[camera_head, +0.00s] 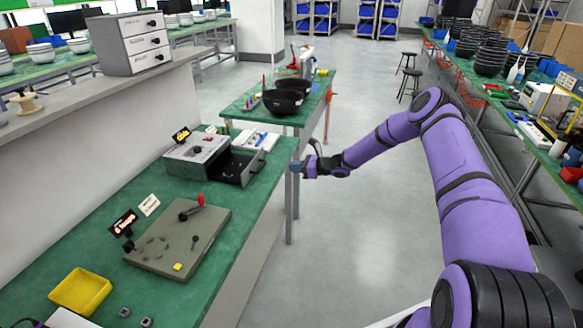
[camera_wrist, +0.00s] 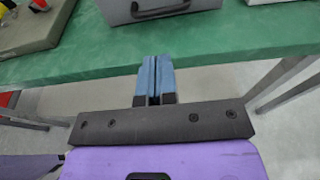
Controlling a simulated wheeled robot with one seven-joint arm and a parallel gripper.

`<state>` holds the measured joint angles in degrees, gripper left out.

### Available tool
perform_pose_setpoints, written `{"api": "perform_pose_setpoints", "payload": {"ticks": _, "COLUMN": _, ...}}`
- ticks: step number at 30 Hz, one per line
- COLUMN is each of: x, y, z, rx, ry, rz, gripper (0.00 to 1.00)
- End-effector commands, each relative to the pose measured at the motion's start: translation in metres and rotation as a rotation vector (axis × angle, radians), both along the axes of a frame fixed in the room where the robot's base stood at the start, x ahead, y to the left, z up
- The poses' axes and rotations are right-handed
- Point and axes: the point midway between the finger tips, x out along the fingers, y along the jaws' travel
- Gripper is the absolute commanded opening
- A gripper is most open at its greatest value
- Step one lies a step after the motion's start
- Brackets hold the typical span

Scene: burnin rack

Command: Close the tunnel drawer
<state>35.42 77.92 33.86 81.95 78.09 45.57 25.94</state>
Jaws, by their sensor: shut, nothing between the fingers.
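The tunnel unit is a grey box (camera_head: 197,150) on the green bench. Its drawer (camera_head: 243,168) is pulled out to the right, toward the bench's front edge, with its dark inside showing. In the wrist view the drawer's grey front (camera_wrist: 198,7) and dark handle (camera_wrist: 160,10) show at the top edge, partly cut off. My gripper (camera_head: 296,167) is right of the drawer front, by the bench edge and apart from it. In the wrist view its blue fingers (camera_wrist: 155,75) are shut together, empty, pointing toward the drawer front across a strip of green bench.
A grey-green board with a red-handled lever (camera_head: 178,240) and a yellow tray (camera_head: 80,291) stand on the near bench. A second green table with black bowls (camera_head: 283,101) is behind. A white device (camera_head: 256,139) lies behind the drawer. The floor (camera_head: 355,230) right of the bench is clear.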

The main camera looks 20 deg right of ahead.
Motion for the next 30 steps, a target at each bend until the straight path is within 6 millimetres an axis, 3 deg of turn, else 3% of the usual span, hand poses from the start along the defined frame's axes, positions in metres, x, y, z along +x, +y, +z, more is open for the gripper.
{"api": "perform_pose_setpoints", "payload": {"ticks": 16, "x": 0.054, "y": 0.078, "z": -0.021, "rx": -0.003, "ry": 0.0, "rz": 0.002, "gripper": 0.0}}
{"api": "perform_pose_setpoints", "payload": {"ticks": 22, "x": 0.063, "y": 0.09, "z": -0.024, "rx": -0.002, "ry": -0.001, "rz": 0.002, "gripper": 0.0}}
{"api": "perform_pose_setpoints", "payload": {"ticks": 30, "x": 0.065, "y": 0.092, "z": -0.024, "rx": -0.002, "ry": -0.001, "rz": 0.001, "gripper": 0.0}}
